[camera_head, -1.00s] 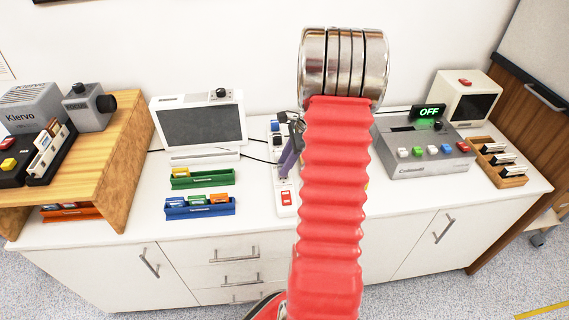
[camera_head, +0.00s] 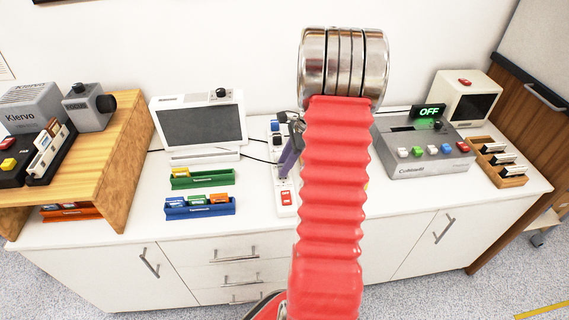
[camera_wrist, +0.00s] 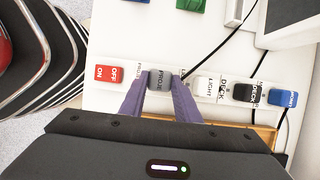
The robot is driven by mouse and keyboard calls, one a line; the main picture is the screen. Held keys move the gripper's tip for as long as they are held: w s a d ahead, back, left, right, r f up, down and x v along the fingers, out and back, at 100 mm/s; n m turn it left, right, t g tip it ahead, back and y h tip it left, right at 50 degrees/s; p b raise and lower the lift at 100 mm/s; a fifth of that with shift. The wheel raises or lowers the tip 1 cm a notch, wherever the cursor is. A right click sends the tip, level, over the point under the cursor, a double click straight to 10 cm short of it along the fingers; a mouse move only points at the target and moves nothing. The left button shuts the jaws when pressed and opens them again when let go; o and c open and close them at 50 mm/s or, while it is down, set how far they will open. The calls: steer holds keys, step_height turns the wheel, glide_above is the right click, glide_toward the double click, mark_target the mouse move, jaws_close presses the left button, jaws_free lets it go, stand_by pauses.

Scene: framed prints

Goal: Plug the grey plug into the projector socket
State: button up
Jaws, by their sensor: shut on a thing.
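The grey plug (camera_wrist: 160,80) is between the purple fingertips of my gripper (camera_wrist: 159,86) in the wrist view, with lettering on its top. My gripper is shut on it over the white power strip (camera_wrist: 88,72). A printed label shows just left of the plug, partly covered by it. The projector socket itself is hidden under the plug and fingers, so I cannot tell whether the plug is seated. In the head view my gripper (camera_head: 289,155) is partly behind my red arm, at the strip (camera_head: 284,212), and the grey plug is not clear.
On the strip are a red on/off switch (camera_wrist: 109,73), a white piece marked LIGHT (camera_wrist: 208,88), a black plug (camera_wrist: 244,93) and a blue plug (camera_wrist: 284,98). Cables run behind. A monitor (camera_head: 202,124) stands left, a grey console (camera_head: 422,150) right.

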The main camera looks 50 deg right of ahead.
steer(key=shift+f, duration=0.5)
stand_by(0.3)
steer(key=o, duration=1.1)
steer(key=shift+c, duration=0.2)
steer(key=v, duration=1.3)
steer(key=shift+r, duration=0.3)
steer(key=shift+s, duration=0.2)
